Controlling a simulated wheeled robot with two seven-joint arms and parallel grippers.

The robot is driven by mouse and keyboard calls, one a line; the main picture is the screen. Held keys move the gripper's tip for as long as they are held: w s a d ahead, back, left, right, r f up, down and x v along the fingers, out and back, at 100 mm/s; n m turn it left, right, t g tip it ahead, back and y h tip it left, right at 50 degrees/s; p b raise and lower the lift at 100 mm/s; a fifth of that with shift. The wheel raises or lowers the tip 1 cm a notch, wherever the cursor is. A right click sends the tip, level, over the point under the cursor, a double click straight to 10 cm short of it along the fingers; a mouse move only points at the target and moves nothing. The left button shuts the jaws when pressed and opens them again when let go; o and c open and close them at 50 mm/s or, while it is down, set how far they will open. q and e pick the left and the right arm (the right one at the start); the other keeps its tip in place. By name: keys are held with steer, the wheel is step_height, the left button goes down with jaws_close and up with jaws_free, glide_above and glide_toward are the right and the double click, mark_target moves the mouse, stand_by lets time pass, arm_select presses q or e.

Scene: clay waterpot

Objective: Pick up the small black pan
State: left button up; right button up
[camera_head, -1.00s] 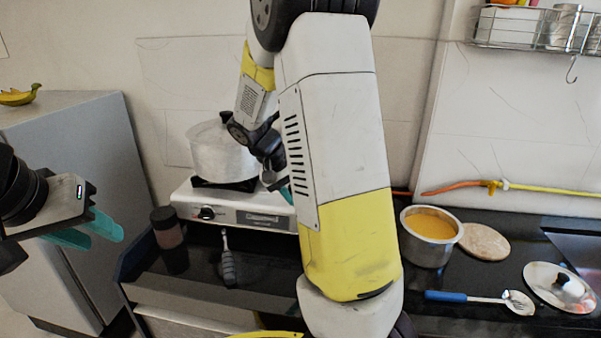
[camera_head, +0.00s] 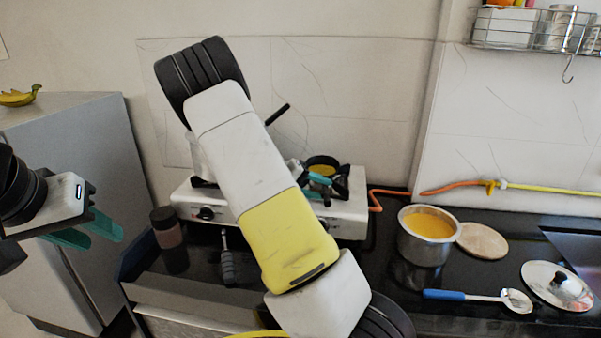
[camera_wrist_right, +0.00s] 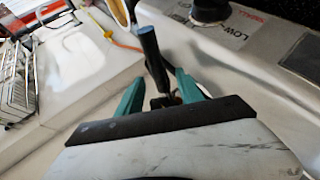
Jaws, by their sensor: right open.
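The small black pan (camera_head: 322,164) sits on the right burner of the stove in the head view, its inside yellowish. My right gripper (camera_head: 320,180) shows as teal fingers just in front of it, partly behind my arm. In the right wrist view my right gripper (camera_wrist_right: 162,82) is open, with a dark cylindrical handle (camera_wrist_right: 151,50) between its fingers. It looks like a pan handle, but the join with the pan is hidden, and I cannot tell whether the fingers touch it. My left gripper (camera_head: 102,232) is open and empty at the far left.
The white stove (camera_head: 345,213) has a pot mostly hidden behind my right arm. A brown jar (camera_head: 167,228) is at left.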

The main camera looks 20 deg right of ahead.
steer(key=shift+d+f, duration=0.3)
steer(key=shift+d, duration=0.2)
jaws_close()
stand_by(1.1)
